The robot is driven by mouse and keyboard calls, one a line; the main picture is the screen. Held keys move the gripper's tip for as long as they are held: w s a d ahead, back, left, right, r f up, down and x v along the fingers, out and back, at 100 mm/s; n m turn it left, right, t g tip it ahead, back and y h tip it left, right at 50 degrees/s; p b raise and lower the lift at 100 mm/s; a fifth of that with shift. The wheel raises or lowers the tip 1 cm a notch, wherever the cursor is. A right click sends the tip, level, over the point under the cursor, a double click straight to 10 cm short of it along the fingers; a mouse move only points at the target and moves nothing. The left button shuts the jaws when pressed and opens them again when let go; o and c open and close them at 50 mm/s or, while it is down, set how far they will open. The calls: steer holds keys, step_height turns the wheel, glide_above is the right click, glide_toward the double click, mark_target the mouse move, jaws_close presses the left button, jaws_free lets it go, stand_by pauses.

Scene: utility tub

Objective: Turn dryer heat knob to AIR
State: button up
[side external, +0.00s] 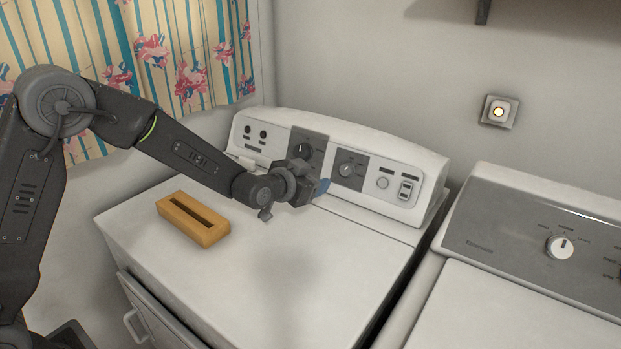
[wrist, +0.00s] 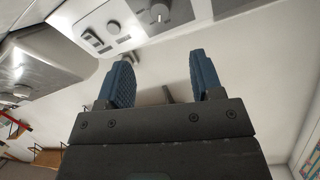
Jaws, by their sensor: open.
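The white dryer's control panel (side external: 378,205) has two dark plates, each with a round knob: a left knob (side external: 303,150) and a right knob (side external: 346,170). The labels are too small to read, so I cannot tell which knob is for heat. My gripper (side external: 322,187) is in front of the panel, low and left of the right knob, apart from it. In the wrist view my gripper (wrist: 160,58) has its two blue fingers spread with nothing between them. A dark knob (wrist: 157,12) shows beyond them at the top edge.
A tan slotted block (side external: 193,219) lies on the dryer top, left of my gripper. The panel also has a round button (side external: 382,183) and a rocker switch (side external: 405,190). A washer (side external: 540,245) stands at right. The front of the dryer top is clear.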

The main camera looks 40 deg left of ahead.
steer(key=shift+s, duration=0.1)
steer(key=m+h, duration=0.5)
steer(key=m, duration=0.8)
glide_toward(343, 171)
steer(key=x, duration=0.9)
steer(key=c, duration=0.9)
steer(key=shift+s+f+n+t+y, duration=0.15)
steer(key=shift+n+t, duration=0.25)
steer(key=shift+n, duration=0.85)
steer(key=shift+w+r+n+t+y, duration=0.15)
steer(key=shift+n+t, duration=0.25)
steer(key=shift+n, duration=0.85)
steer(key=shift+c, duration=0.2)
steer(key=shift+s+f, duration=0.1)
